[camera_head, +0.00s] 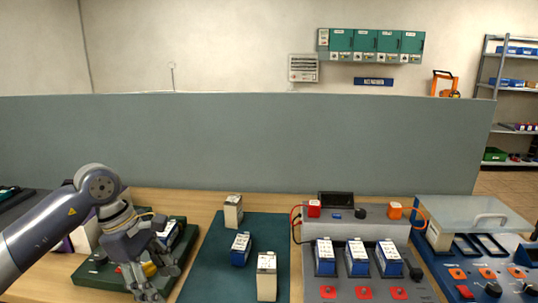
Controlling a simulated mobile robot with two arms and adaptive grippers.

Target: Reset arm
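My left arm comes in from the left, and its gripper (156,281) points down over the front of the dark green tray (90,269). Its fingers look spread, with nothing seen between them. A blue-and-white battery (169,232) lies in that tray just behind the gripper and is partly hidden by it. A whitish block (84,236) stands behind my arm at the left, partly covered. My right gripper is not in view.
A green mat (207,272) holds a blue battery (240,249) and two beige ones (233,211) (266,277). A grey tester (373,219) holds three blue batteries (358,258). A clear-lidded case (470,214) stands right. A grey partition (260,145) closes the back.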

